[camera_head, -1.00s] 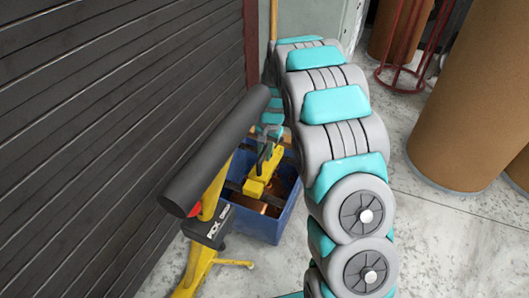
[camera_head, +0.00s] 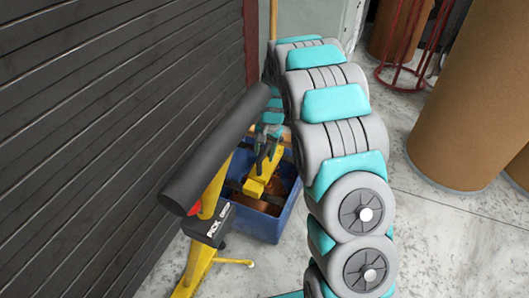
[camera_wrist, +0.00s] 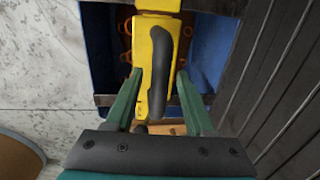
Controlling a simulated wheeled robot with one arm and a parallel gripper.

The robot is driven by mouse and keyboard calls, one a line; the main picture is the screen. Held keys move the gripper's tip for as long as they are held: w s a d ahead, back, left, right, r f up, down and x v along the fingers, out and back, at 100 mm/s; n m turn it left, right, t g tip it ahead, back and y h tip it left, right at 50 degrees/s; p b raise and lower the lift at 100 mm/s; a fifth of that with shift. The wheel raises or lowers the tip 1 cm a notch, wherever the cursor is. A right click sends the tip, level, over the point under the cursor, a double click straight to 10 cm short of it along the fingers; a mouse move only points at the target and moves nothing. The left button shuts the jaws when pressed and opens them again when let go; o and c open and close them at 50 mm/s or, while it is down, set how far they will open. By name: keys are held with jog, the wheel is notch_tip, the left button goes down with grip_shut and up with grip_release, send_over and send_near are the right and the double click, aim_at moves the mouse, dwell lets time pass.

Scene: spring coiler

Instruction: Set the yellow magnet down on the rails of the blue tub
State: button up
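The yellow magnet (camera_head: 256,187) with a black curved handle lies across the top of the blue tub (camera_head: 258,228). In the wrist view the magnet (camera_wrist: 143,62) spans the grey rails (camera_wrist: 104,100) of the tub and looks to rest on them. My gripper (camera_wrist: 158,78) is open, with a green finger on each side of the handle and a gap showing on both sides. In the head view my gripper (camera_head: 267,146) is just above the magnet.
A yellow stand with a black padded roller (camera_head: 215,150) is close in front of the tub on the left. A dark slatted shutter (camera_head: 110,110) runs along the left. Brown drums (camera_head: 465,110) stand at the right. Rusty coils (camera_wrist: 126,40) lie inside the tub.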

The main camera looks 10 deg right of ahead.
jog(key=shift+o, duration=0.3)
jog(key=r, duration=0.5)
jog(key=d+r, duration=0.1)
jog(key=r, duration=0.2)
jog(key=shift+s+p, duration=0.25)
jog(key=shift+p, duration=0.15)
jog(key=s+r+n+g+p, duration=0.1)
jog(key=s+r+n+p, duration=0.1)
jog(key=s+r, duration=0.6)
jog(key=s+a+r+n+p, duration=0.15)
jog(key=s+r, duration=0.25)
jog(key=s, duration=0.8)
jog(key=s+r+n+g+p, duration=0.1)
jog(key=s+r+p, duration=0.2)
jog(key=s+r, duration=0.5)
jog(key=s+n+h+p, duration=0.1)
jog(key=s+n+p, duration=0.1)
jog(key=s, duration=1.3)
jog(key=shift+d+f+n, duration=0.25)
jog(key=shift+f+n, duration=0.05)
jog(key=shift+n, duration=0.05)
jog(key=shift+c, duration=0.3)
